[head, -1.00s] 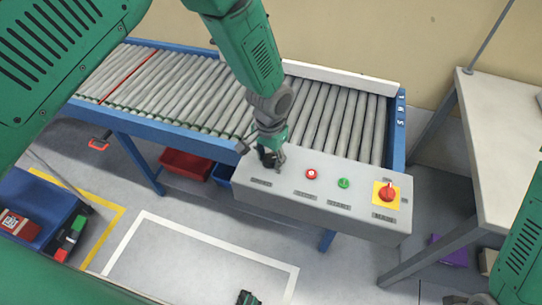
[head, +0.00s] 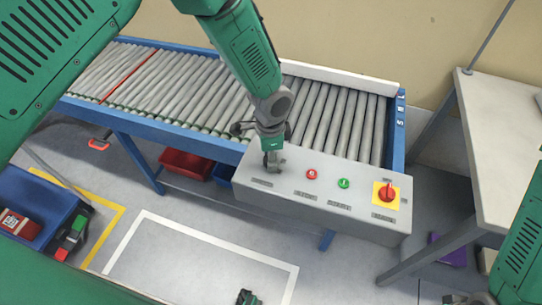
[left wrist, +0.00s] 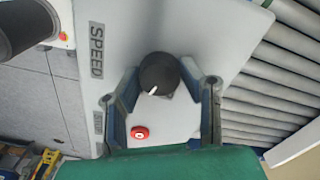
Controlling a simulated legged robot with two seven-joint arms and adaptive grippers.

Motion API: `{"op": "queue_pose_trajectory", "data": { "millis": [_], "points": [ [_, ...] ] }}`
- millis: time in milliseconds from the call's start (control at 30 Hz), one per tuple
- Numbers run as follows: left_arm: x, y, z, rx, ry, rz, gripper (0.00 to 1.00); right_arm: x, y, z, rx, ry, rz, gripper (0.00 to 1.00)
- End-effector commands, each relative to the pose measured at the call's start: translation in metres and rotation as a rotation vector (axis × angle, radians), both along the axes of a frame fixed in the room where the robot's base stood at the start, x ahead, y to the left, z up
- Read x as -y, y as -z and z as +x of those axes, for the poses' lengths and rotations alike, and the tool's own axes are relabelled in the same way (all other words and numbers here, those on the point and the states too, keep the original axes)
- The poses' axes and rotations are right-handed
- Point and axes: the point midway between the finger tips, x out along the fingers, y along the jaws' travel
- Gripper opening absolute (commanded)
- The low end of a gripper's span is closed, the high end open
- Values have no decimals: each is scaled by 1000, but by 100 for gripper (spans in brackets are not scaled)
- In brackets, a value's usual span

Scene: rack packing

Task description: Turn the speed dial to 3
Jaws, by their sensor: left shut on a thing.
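The speed dial (left wrist: 159,74) is a round black knob with a white pointer mark. In the left wrist view the mark points to the lower left. The dial sits on the grey control panel (head: 325,190) beside the "SPEED" label (left wrist: 97,50). My left gripper (head: 272,161) is down at the panel's left end, with one finger on each side of the dial, shut on it. In the head view the gripper hides the dial. No scale numbers can be read around the dial.
A red button (head: 312,174), a green button (head: 344,183) and a red switch on a yellow plate (head: 386,193) lie to the right on the panel. The roller conveyor (head: 190,88) runs behind. A grey table (head: 500,130) stands at the right.

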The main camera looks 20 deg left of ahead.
Motion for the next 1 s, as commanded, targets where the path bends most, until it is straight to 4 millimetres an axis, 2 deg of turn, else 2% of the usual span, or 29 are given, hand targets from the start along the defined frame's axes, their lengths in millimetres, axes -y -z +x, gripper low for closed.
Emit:
{"op": "queue_pose_trajectory", "data": {
  "millis": [400, 1000],
  "points": [
    [0, -2, 4, 8, 208, -2, 5, 0, -2, 0, 0, 0, 0, 40],
    [0, -2, 4, 9, 244, -2, 5, 0, -2, 0, 0, 0, 0, 40]
  ]
}}
